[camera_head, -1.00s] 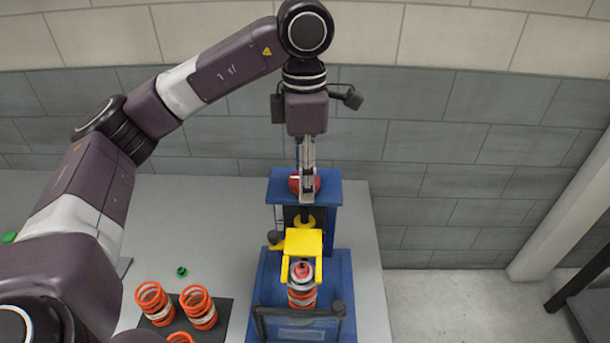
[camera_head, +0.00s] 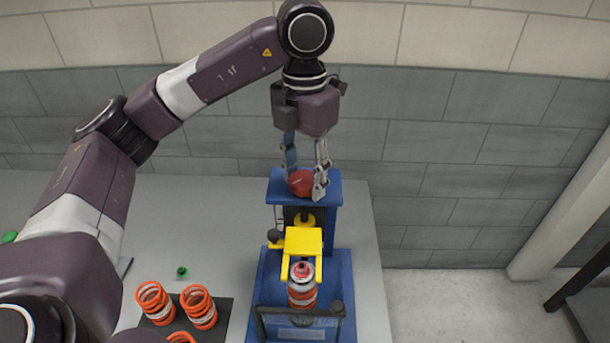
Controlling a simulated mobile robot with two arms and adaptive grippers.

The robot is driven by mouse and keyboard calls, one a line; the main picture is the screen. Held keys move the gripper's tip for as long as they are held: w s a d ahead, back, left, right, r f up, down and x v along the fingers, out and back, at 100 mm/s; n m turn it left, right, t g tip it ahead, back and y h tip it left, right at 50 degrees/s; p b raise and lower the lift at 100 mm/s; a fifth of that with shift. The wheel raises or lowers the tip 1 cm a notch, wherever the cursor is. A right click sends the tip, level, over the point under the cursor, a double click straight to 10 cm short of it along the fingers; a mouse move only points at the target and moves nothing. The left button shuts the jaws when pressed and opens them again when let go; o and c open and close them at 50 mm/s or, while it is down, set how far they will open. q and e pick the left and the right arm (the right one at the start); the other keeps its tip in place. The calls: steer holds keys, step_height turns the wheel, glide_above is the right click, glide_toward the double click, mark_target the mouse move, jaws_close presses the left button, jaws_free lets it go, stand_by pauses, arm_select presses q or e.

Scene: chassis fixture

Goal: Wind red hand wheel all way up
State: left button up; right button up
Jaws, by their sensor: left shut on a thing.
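The red hand wheel (camera_head: 301,183) sits on top of the blue fixture (camera_head: 333,196) at the back of the table. My left gripper (camera_head: 304,190) reaches down from above with one finger on each side of the wheel and is shut on it. Below the wheel are a yellow collar (camera_head: 304,219) and a yellow fork-shaped carriage (camera_head: 303,241). A shock absorber with an orange-red spring (camera_head: 302,290) stands upright under the carriage, its silver top between the yellow prongs. My right gripper is not in view.
Several orange springs (camera_head: 198,307) stand on a dark mat at the lower left. A small green part (camera_head: 181,272) lies behind them on the grey table (camera_head: 215,230). A dark bar (camera_head: 262,325) crosses the fixture's front. A grey wall is behind.

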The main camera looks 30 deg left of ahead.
arm_select(q)
steer(key=n, duration=0.6)
steer(key=shift+n, duration=1.6)
steer(key=shift+n, duration=0.9)
steer(key=n, duration=0.9)
steer(key=shift+p, duration=0.4)
steer(key=n, duration=0.6)
